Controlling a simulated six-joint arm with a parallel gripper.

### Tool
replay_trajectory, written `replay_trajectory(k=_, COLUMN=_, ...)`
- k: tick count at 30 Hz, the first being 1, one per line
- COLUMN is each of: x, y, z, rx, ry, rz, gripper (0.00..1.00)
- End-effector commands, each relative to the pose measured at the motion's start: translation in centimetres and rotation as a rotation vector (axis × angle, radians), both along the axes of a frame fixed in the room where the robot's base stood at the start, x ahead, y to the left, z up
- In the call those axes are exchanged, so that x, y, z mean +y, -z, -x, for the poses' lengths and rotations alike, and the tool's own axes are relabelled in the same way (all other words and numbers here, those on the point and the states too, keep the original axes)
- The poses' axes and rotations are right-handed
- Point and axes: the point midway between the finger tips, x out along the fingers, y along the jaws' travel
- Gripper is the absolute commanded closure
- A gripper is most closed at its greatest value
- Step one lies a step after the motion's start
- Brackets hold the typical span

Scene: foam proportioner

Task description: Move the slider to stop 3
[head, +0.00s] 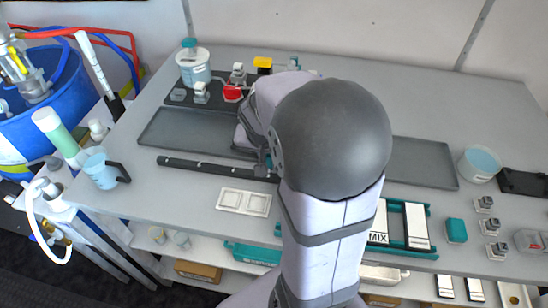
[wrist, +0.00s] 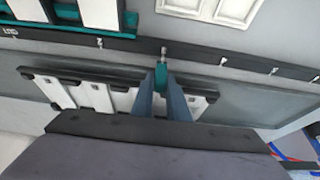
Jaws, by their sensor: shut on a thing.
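The slider is a small teal block (wrist: 161,75) at the dark rail (wrist: 240,64) in the wrist view. My gripper (wrist: 161,84) is shut on it, with one blue-grey finger on each side. The rail carries small pale stop marks; one mark sits right beside the slider, but its number is too small to read. In the head view the left part of the rail (head: 205,167) shows on the table, and my arm hides the slider and the rest of the rail.
A grey recessed tray (head: 185,130) lies behind the rail and a white two-square panel (head: 244,202) in front. A teal rack with white blocks (head: 416,225) stands at front right. A blue jug (head: 100,170) is at the left edge. The table's back right is clear.

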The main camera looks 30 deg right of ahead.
Motion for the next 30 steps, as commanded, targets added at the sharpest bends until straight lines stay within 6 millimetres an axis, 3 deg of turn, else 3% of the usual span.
replay_trajectory(k=2, x=0.0, y=0.0, z=0.0, rx=0.0, ry=0.001, rz=0.0, gripper=1.0)
replay_trajectory(k=3, x=0.0, y=0.0, z=0.0, rx=0.0, ry=0.001, rz=0.0, gripper=0.79)
replay_trajectory(k=5, x=0.0, y=0.0, z=0.0, rx=0.0, ry=0.001, rz=0.0, gripper=0.67)
replay_trajectory(k=17, x=0.1, y=-0.4, z=0.1, rx=-0.001, ry=0.001, rz=0.0, gripper=0.67)
replay_trajectory(k=30, x=1.5, y=-5.2, z=1.4, rx=-0.005, ry=0.0, rz=0.001, gripper=0.67)
